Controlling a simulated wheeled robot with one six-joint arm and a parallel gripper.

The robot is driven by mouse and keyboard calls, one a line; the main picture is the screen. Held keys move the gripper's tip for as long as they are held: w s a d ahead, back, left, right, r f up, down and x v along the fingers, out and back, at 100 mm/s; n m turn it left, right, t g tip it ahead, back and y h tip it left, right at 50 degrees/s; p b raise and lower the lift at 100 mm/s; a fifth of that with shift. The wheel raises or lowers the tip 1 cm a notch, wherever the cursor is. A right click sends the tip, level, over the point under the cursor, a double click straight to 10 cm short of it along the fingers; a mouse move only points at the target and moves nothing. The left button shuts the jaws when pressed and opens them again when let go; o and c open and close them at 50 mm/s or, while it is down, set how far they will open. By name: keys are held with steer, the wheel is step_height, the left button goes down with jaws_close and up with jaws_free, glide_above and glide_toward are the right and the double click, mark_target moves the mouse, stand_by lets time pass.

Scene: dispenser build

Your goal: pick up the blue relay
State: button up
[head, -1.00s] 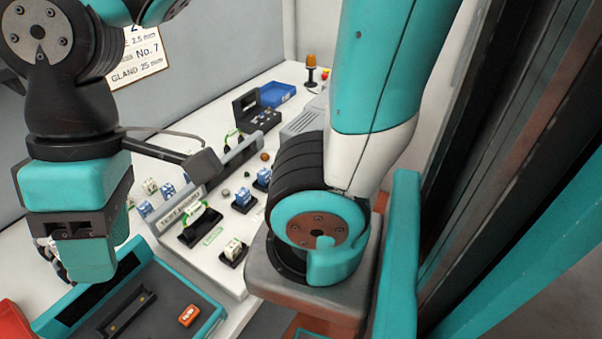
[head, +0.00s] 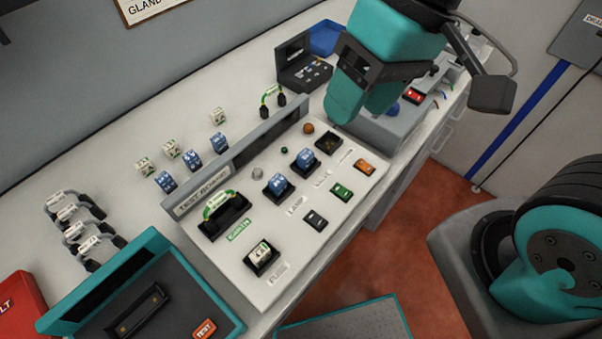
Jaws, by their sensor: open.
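Several blue relays with white markings are in the head view. One blue relay (head: 306,158) sits in a black socket on the test board (head: 232,262). Another blue relay (head: 279,184) sits in the socket left of and nearer than it. More blue relays stand on the bench behind the board, including the right one (head: 219,141), the middle one (head: 192,160) and the left one (head: 166,182). My gripper (head: 364,112) is open, pointing down above the board's far right end. It touches no relay, and its fingers hide part of a grey unit behind.
An empty-looking black socket (head: 327,144) lies below left of my gripper. White-and-green blocks (head: 218,115) stand near the relays. A grey ledge (head: 262,133) runs along the board's back. A teal-edged tray (head: 150,262) and red case (head: 18,308) are front left.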

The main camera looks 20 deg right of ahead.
steer(key=w+a+f+m+g, duration=0.1)
steer(key=w+a+f+m, duration=0.1)
steer(key=w+f+m, duration=0.5)
steer(key=m+g, duration=0.1)
steer(key=m, duration=0.7)
glide_toward(278, 178)
steer(key=shift+m+h, duration=0.3)
steer(key=p+x, duration=0.1)
steer(key=x, duration=0.5)
steer(key=p+x, duration=0.1)
steer(key=x, duration=0.2)
steer(key=shift+a+r+p, duration=0.15)
steer(key=shift+a+p, duration=0.1)
steer(key=shift+p, duration=0.1)
steer(key=shift+s+a+f, duration=0.1)
steer(key=shift+a+f, duration=0.05)
steer(key=shift+f, duration=0.3)
steer(key=c, duration=1)
